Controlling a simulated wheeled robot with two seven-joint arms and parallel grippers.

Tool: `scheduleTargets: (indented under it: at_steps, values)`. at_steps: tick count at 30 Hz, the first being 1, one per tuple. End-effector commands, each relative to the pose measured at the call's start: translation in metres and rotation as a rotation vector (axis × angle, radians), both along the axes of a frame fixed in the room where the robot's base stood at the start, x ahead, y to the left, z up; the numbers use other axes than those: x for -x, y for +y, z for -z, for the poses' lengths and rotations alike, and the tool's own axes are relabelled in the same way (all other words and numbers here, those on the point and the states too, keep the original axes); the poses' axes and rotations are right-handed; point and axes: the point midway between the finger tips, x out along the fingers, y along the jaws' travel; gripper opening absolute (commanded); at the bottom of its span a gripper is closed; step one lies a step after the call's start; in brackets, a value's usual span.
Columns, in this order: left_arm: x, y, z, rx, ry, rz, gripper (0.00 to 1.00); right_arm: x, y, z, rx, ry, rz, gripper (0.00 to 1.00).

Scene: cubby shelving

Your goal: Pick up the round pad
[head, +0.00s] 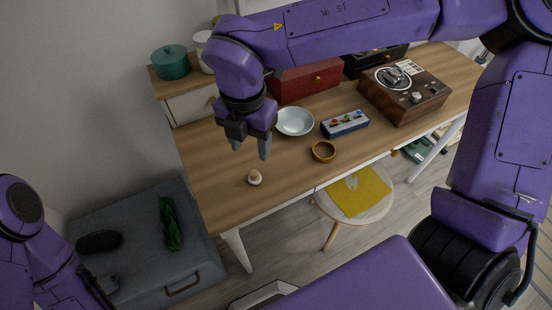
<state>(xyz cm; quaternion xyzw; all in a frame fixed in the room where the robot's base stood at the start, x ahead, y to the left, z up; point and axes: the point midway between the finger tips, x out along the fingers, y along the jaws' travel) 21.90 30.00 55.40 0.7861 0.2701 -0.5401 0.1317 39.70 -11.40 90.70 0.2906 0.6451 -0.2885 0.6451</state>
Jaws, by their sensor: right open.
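A small, round, pale tan thing (255,178) lies on the wooden desk (215,180) near its front left part. It may be the round pad, but it is too small to be sure. My right gripper (250,149) hangs above the desk, fingers pointing down and apart, with nothing between them. Its fingertips are a little behind the small tan thing in the picture and apart from it. My left arm shows at the lower left edge, but its fingers do not show.
A white bowl (295,121), a brown ring-like bowl (323,151), a blue box (345,124) and a record player (404,90) stand on the desk. A grey chest (135,265) stands left.

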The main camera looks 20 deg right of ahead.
Motion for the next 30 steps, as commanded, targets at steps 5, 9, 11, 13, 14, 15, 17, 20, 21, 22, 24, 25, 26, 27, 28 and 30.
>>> scheduleTargets:
  at_steps: [5,9,11,13,14,15,17,20,21,22,24,25,26,27,28,30]
  values:
    - [0.000,0.000,0.003,0.000,0.001,0.000,0.43,0.001,0.000,0.034,0.003,0.004,-0.001,0.53]
    - [0.000,0.000,0.003,-0.001,0.000,0.000,0.43,0.000,-0.001,0.050,0.001,0.003,0.003,0.53]
    - [0.000,0.000,0.003,-0.001,0.000,0.000,0.43,0.000,-0.003,0.058,0.002,0.004,0.003,0.53]
    - [0.000,0.000,0.002,-0.001,0.000,0.000,0.43,-0.002,-0.003,0.072,0.003,0.005,0.003,0.53]
    - [0.000,0.000,0.001,-0.001,0.000,0.000,0.43,-0.002,-0.004,0.077,0.003,0.005,0.003,0.53]
    - [0.000,0.000,0.002,-0.001,0.000,0.000,0.43,-0.003,-0.004,0.085,0.003,0.004,0.003,0.53]
    - [0.000,0.000,0.003,-0.001,0.000,0.000,0.43,-0.003,-0.004,0.094,0.001,0.003,0.002,0.53]
    - [0.000,0.000,0.003,-0.001,0.000,0.000,0.43,-0.004,-0.004,0.101,0.001,0.001,0.004,0.53]
    - [0.000,0.000,0.003,-0.001,0.000,0.000,0.43,-0.004,-0.004,0.102,0.001,0.001,0.004,0.53]
    - [0.000,0.000,0.003,-0.001,0.000,0.000,0.43,-0.004,-0.004,0.102,0.001,0.001,0.004,0.53]
    - [0.000,0.000,0.003,-0.001,0.000,0.000,0.43,-0.004,-0.004,0.102,0.000,0.000,0.004,0.53]
    - [0.000,0.000,0.003,0.000,0.000,0.000,0.43,-0.004,-0.004,0.102,0.000,0.000,0.004,0.53]
    - [0.000,0.000,0.003,0.000,0.000,0.000,0.43,-0.004,-0.004,0.102,0.000,0.000,0.004,0.53]
    - [0.000,0.000,0.003,0.000,0.000,0.000,0.43,-0.004,-0.004,0.102,0.000,0.000,0.004,0.40]
    - [0.000,0.000,0.003,0.000,0.000,0.000,0.43,-0.004,-0.004,0.102,0.000,0.000,0.004,0.30]
    - [0.000,0.000,0.003,0.000,0.000,0.000,0.43,-0.004,-0.004,0.101,0.000,0.000,0.004,0.07]
